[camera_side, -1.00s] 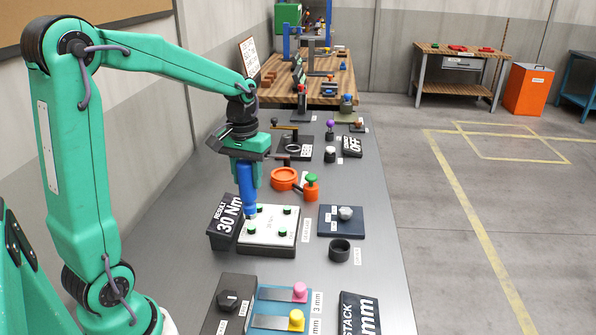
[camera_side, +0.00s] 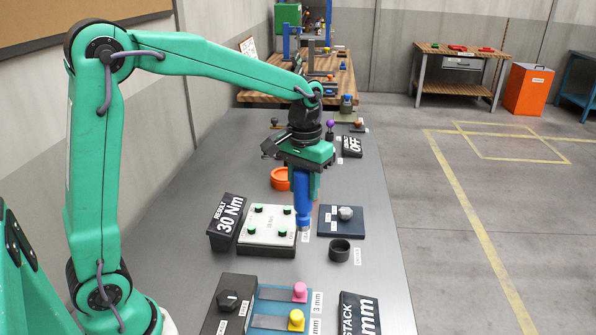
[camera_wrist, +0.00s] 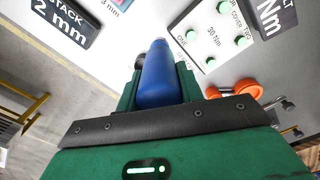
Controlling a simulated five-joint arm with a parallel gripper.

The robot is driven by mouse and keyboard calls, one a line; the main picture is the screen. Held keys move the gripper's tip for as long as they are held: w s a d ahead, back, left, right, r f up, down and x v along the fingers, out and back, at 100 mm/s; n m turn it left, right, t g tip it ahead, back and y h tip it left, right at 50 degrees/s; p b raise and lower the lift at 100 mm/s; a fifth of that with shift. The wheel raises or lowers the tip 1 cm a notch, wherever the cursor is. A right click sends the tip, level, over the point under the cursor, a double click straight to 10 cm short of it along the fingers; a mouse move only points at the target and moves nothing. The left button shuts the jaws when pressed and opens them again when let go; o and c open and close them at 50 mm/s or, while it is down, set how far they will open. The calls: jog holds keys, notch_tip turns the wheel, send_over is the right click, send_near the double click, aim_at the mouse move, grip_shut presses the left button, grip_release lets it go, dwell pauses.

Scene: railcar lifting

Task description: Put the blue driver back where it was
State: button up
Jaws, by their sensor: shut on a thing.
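The blue driver (camera_side: 303,205) hangs upright in my gripper (camera_side: 303,180), in the gap between the white plate and the dark blue pad. My gripper is shut on its upper part. In the wrist view the blue driver (camera_wrist: 157,78) stands between the two green fingers. The white plate (camera_side: 268,228) with green-topped bolts and a "30 Nm" label is just left of the driver. A small black open cup (camera_side: 340,250) stands to the right and nearer the camera. I cannot tell whether the driver's tip touches the bench.
A dark blue pad (camera_side: 354,226) with a grey knob is right of the driver. A "RESULT 30 Nm" sign (camera_side: 225,218) is left of the plate. An orange ring (camera_side: 280,178) lies behind. Blue trays with pink and yellow knobs (camera_side: 298,291) are in front.

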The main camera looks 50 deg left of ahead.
jog(key=w+d+m, duration=0.1)
jog(key=d+m, duration=0.1)
jog(key=d, duration=1.2)
jog(key=shift+w+r+m, duration=0.25)
jog(key=shift+r+m, duration=0.15)
jog(key=shift+r, duration=0.05)
jog(key=w+a+f, duration=0.7)
jog(key=a, duration=0.2)
jog(key=shift+a, duration=0.25)
jog(key=shift+f, duration=0.1)
jog(key=shift+f, duration=1.9)
jog(key=shift+f, duration=0.1)
jog(key=o, duration=1)
jog(key=shift+s+f, duration=0.1)
